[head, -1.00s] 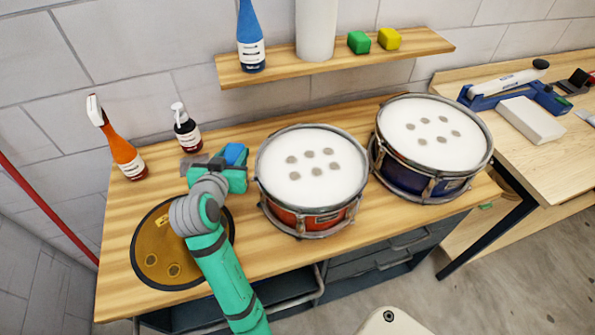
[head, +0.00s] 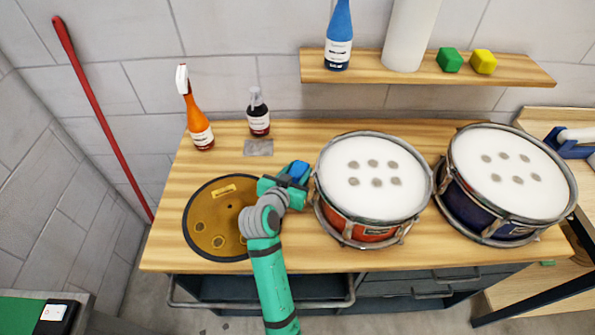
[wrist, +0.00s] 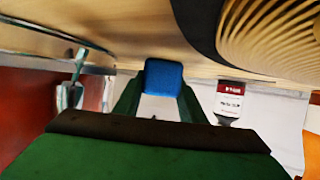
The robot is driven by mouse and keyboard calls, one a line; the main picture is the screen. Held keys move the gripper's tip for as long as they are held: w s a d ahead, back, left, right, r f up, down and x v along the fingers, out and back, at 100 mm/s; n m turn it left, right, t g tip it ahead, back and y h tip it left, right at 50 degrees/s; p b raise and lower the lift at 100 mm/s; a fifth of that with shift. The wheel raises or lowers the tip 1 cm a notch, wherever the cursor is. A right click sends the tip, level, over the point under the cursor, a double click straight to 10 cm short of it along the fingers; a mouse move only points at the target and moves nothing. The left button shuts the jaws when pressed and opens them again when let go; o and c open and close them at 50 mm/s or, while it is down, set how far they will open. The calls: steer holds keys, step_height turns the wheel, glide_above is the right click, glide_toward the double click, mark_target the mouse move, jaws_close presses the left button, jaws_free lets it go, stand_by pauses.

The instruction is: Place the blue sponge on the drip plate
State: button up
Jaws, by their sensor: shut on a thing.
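The blue sponge (head: 299,169) is held between the fingers of my gripper (head: 292,181), in the gap between the round brown disc and the red drum. In the wrist view the sponge (wrist: 163,77) sits between the two green fingertips (wrist: 160,92). My gripper is shut on it. I cannot tell whether the sponge touches the bench. A small flat grey plate (head: 258,147), which looks like the drip plate, lies on the bench in front of the dark bottle. It is bare and lies behind and left of my gripper.
The grooved brown disc (head: 204,217) lies left of my gripper. The red drum (head: 365,236) is close on the right, with a blue drum (head: 487,225) beyond. An orange spray bottle (head: 199,128) and a dark bottle (head: 259,118) stand at the back. A shelf (head: 430,75) hangs above.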

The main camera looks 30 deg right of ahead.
steer(key=o, duration=1)
steer(key=v, duration=1.1)
steer(key=shift+a+r, duration=0.15)
steer(key=shift+a, duration=0.1)
steer(key=shift+o, duration=0.6)
steer(key=shift+s+a, duration=0.15)
steer(key=shift+a, duration=0.1)
steer(key=shift+d+f, duration=0.1)
steer(key=shift+f, duration=0.2)
steer(key=shift+w+d+f, duration=0.15)
steer(key=shift+w+d, duration=0.05)
steer(key=shift+w, duration=0.1)
steer(key=shift+x, duration=5.2)
